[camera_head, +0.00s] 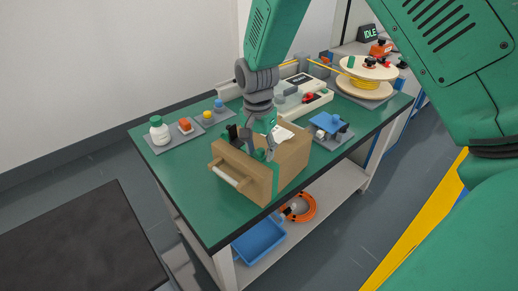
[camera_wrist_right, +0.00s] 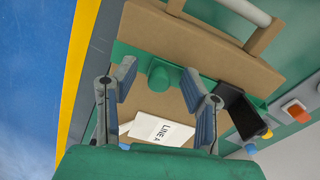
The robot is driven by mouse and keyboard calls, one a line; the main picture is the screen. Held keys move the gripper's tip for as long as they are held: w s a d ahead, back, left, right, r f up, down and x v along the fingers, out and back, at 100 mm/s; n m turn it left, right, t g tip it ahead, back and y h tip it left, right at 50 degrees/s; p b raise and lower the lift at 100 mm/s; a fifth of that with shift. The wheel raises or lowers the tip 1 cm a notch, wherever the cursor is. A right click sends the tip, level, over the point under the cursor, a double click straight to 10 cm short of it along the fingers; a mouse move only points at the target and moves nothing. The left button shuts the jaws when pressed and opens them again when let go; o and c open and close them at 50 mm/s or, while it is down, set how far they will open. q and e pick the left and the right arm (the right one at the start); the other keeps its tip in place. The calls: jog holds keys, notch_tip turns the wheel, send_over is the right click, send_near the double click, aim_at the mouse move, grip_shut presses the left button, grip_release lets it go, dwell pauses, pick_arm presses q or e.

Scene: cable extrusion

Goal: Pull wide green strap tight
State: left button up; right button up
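A brown box (camera_head: 292,165) with a pale bar handle (camera_head: 228,177) stands at the table's near edge. The wide green strap (camera_wrist_right: 210,88) crosses its top and runs down the box side in the head view (camera_head: 275,184). A green knob (camera_wrist_right: 159,78) sits at the strap, beside a black buckle-like part (camera_wrist_right: 241,112). My right gripper (camera_head: 262,153) is over the box top, pointing down. In the right wrist view its fingers (camera_wrist_right: 161,72) are apart, with the knob appearing between them; contact is unclear. My left gripper is out of view.
A white card (camera_wrist_right: 162,130) reading LINE A lies on the box. Grey mats with a white bottle (camera_head: 159,131) and blue parts (camera_head: 327,123) flank it. A cable spool (camera_head: 367,78) stands farther back. A blue bin (camera_head: 259,243) is on the lower shelf.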

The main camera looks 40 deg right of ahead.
aim_at(258, 151)
jog(key=shift+s+r, duration=0.1)
jog(key=shift+r, duration=0.05)
jog(key=shift+r, duration=0.2)
notch_tip(258, 151, up, 12)
jog(key=shift+w+a+f, duration=0.2)
jog(key=shift+w+f, duration=0.05)
jog(key=shift+w, duration=0.05)
